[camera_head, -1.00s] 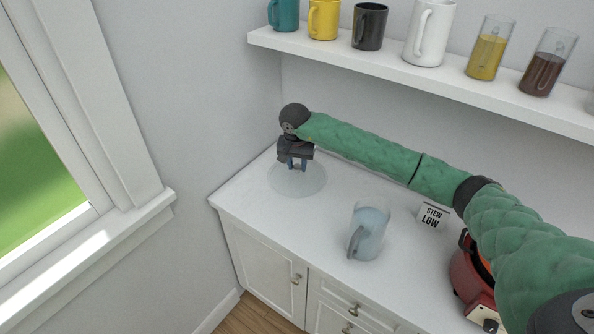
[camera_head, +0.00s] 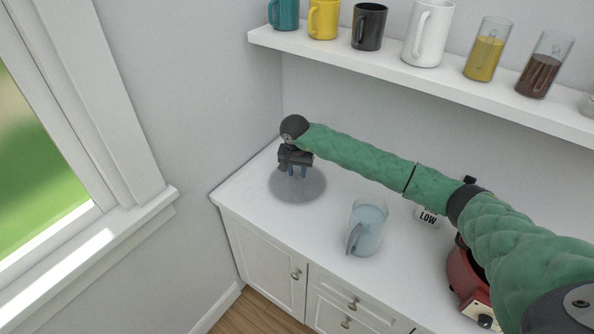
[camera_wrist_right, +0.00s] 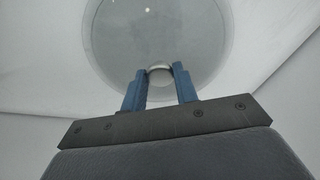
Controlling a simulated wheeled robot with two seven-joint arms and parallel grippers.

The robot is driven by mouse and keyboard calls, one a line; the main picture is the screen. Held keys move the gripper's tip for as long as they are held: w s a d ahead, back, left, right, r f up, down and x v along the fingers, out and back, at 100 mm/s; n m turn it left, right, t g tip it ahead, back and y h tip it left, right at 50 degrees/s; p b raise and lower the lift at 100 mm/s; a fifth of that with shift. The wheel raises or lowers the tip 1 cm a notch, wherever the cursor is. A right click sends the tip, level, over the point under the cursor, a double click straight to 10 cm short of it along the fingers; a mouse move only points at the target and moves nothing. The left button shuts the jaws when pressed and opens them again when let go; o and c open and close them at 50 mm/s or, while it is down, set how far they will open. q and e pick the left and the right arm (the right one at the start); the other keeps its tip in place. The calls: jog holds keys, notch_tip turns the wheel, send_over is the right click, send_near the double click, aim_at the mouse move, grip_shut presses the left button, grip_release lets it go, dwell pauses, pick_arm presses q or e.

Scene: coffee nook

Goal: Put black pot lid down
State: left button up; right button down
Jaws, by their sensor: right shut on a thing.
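The pot lid (camera_head: 300,190) is a round, see-through grey disc at the far left end of the white counter. It is level and very close to the counter top; I cannot tell whether it touches. My right gripper (camera_head: 297,171) points down over its middle and is shut on its knob. In the right wrist view, the blue fingers (camera_wrist_right: 160,86) sit either side of the pale round knob, with the lid (camera_wrist_right: 160,30) spread out below. My left gripper is not in view.
A clear pitcher (camera_head: 367,229) stands right of the lid. A shelf (camera_head: 420,76) with mugs and jars runs above. Counter between lid and pitcher is clear.

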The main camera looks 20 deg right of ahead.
aim_at(296, 182)
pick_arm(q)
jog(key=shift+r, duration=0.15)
pick_arm(e)
jog(key=c, duration=1.1)
grip_release()
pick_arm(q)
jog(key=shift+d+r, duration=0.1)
pick_arm(e)
jog(key=shift+r, duration=0.6)
pick_arm(q)
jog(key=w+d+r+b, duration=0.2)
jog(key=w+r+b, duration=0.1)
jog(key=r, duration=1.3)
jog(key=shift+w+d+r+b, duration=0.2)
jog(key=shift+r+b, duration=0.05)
jog(key=shift+b, duration=0.65)
pick_arm(e)
jog(key=shift+s+a+r, duration=0.15)
jog(key=shift+s+r, duration=0.15)
jog(key=shift+r, duration=1.5)
jog(key=shift+s+a+r, duration=0.1)
jog(key=shift+s+r, duration=0.15)
jog(key=shift+r, duration=1.55)
jog(key=shift+s+a+r, duration=0.15)
jog(key=shift+s+r, duration=0.15)
jog(key=shift+r, duration=1.5)
